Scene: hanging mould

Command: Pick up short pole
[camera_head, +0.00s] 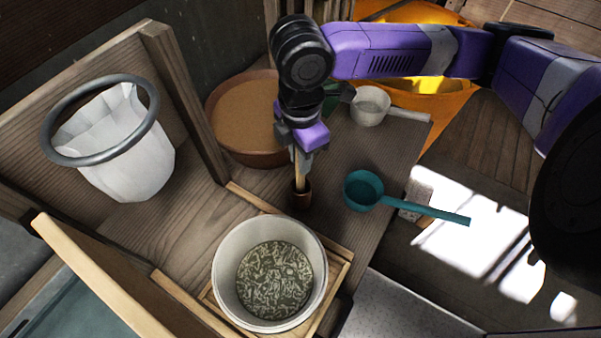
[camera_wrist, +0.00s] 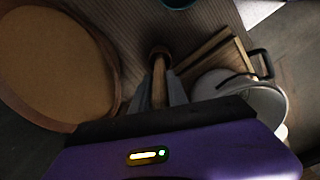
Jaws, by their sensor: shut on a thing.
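The short pole (camera_head: 300,176) is a light wooden stick standing upright, its lower end in a small dark brown cup-like holder (camera_head: 300,198) on the wooden table. My gripper (camera_head: 301,158) is above the holder, pointing down, with its fingers shut on the upper part of the pole. In the wrist view the pole (camera_wrist: 159,80) runs between the two fingers (camera_wrist: 160,95) to the dark holder (camera_wrist: 159,53). The pole's top is hidden by my gripper. I cannot tell whether its lower end touches the holder's bottom.
A brown bowl (camera_head: 226,150) of tan material stands close behind left. A white bucket (camera_head: 226,285) of greenish contents is in front, in a wooden frame. A teal ladle (camera_head: 430,208) lies right, a white ladle (camera_head: 370,112) behind. A white bag on a grey ring (camera_head: 60,155) is left.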

